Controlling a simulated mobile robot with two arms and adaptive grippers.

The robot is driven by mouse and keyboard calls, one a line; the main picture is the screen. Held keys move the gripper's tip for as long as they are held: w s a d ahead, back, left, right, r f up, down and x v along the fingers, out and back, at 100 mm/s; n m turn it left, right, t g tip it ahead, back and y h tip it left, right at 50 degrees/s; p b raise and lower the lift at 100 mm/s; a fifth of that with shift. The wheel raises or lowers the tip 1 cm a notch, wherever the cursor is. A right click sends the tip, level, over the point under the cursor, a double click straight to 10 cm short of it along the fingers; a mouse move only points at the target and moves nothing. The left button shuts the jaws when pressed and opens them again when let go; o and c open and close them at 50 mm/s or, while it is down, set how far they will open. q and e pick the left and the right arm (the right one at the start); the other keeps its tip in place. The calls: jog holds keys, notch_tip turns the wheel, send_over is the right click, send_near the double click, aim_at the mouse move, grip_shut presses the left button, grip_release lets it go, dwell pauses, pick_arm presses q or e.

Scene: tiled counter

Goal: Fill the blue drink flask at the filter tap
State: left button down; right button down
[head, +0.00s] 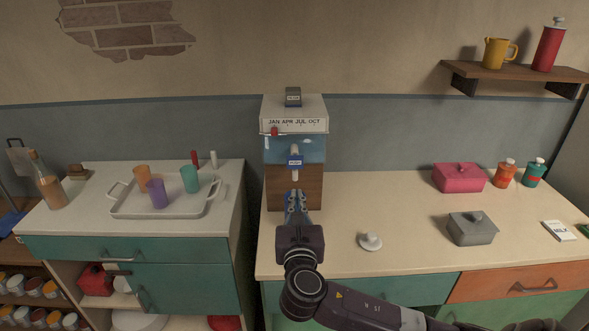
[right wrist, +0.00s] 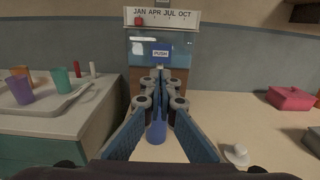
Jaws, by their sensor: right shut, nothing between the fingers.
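The water filter (head: 294,150) stands at the back of the counter, with a clear tank of water, a white tap and a blue PUSH tab (head: 295,162). The tab also shows in the right wrist view (right wrist: 161,53). My right gripper (head: 295,194) is in front of the filter below the tab, its fingers shut and empty. In the right wrist view its fingertips (right wrist: 161,77) appear just under the tab; I cannot tell if they touch. The blue flask (right wrist: 157,132) shows below and between the fingers, partly covered; its opening is hidden. A white lid (head: 370,241) lies on the counter. My left gripper is not in view.
A tray (head: 160,211) with several cups is on the left counter, across a gap. A pink box (head: 459,177), a grey box (head: 472,228) and two bottles stand on the right. The counter around the lid is clear.

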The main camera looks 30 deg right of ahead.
aim_at(295, 163)
jog(key=p+x, duration=0.3)
jog(key=x, duration=0.9)
jog(key=shift+w+r, duration=0.1)
jog(key=shift+w, duration=0.25)
jog(key=shift+w+d, duration=0.4)
jog(key=shift+w, duration=0.15)
